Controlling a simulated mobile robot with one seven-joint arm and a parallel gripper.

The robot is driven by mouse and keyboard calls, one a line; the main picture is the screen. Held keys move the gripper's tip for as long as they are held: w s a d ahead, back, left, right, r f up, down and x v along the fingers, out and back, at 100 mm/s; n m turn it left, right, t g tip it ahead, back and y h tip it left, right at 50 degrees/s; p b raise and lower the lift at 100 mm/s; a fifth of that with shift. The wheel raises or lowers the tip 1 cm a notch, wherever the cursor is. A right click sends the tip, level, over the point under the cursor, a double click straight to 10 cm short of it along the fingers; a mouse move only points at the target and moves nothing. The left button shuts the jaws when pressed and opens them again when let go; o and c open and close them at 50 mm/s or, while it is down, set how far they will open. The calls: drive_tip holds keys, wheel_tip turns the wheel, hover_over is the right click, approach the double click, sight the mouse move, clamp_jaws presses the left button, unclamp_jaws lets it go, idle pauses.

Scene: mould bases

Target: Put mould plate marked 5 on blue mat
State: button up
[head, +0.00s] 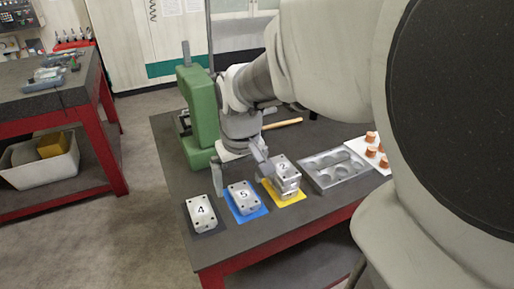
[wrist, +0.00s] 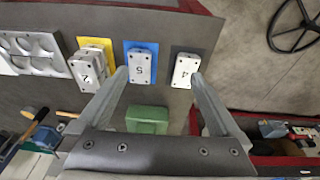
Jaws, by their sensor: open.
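The mould plate marked 5 (head: 243,196) is a grey block with a white label, lying flat on the blue mat (head: 233,214). In the wrist view the plate marked 5 (wrist: 139,68) also lies within the blue mat (wrist: 153,48). My gripper (head: 241,174) is open and empty, just behind and above the plate marked 5. In the wrist view my gripper's (wrist: 158,77) fingers are spread, with the left fingertip near the plate marked 5 and the right one near the plate marked 4. I cannot tell its exact height.
The plate marked 4 (head: 201,211) lies on a dark mat at the left. The plate marked 2 (head: 282,166) sits stacked on another block on the yellow mat (head: 290,202). A grey tray with round hollows (head: 334,168) and a green press (head: 199,115) stand nearby.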

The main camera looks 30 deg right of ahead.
drive_tip(key=s+a+r+t, duration=0.3)
drive_tip(key=s+r, duration=0.3)
drive_tip(key=s, duration=0.5)
drive_tip(key=shift+s+a, duration=0.15)
drive_tip(key=shift+a, duration=0.25)
